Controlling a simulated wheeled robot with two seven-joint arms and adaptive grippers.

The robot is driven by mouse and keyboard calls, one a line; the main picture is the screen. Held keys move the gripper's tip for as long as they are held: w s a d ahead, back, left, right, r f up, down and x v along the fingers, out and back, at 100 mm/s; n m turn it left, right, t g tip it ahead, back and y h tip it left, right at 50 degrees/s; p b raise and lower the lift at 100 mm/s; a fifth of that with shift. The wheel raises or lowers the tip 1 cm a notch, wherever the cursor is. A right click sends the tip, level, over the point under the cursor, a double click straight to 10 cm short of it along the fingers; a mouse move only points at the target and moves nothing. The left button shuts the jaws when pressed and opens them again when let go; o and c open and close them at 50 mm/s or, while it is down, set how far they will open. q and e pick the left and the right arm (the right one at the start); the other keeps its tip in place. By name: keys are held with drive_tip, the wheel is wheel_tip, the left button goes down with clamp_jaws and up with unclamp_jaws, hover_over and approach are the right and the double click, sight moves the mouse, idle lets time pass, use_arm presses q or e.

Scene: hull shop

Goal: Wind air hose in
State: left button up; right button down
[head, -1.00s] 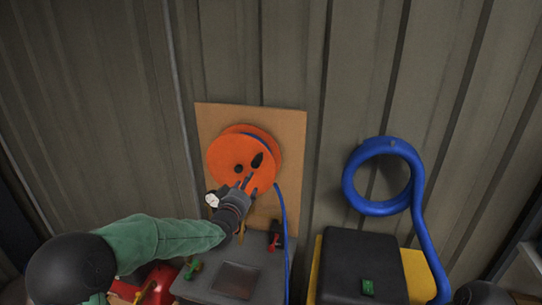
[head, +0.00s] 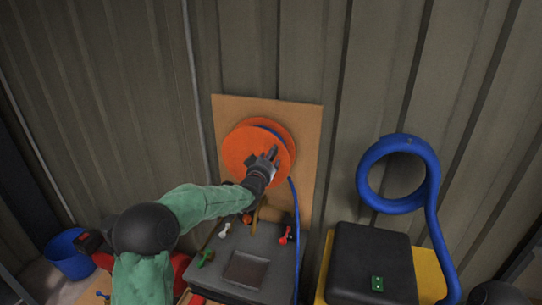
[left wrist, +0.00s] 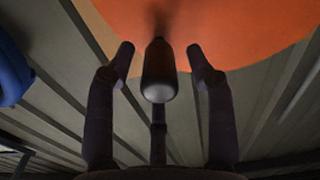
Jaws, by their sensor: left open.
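The orange hose reel (head: 240,150) is mounted on a brown board (head: 310,130) on the wall. Blue air hose (head: 296,225) hangs from the reel's right side down past the grey box. My left gripper (head: 272,156) is in front of the reel's face, at its right part, and hides the crank handle in the head view. In the left wrist view the dark handle (left wrist: 158,75) stands out from the orange reel face (left wrist: 230,30), between the two open fingers of my left gripper (left wrist: 160,55). Gaps show between the handle and both fingers. My right gripper is not in view.
A grey box (head: 245,262) with coloured valves stands below the reel. A black case (head: 370,262) on a yellow one is to its right. A thick blue hose loop (head: 432,180) hangs on the wall. A blue bucket (head: 68,255) stands at left.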

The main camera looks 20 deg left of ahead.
use_arm(q)
drive_tip(key=shift+w, duration=0.35)
clamp_jaws()
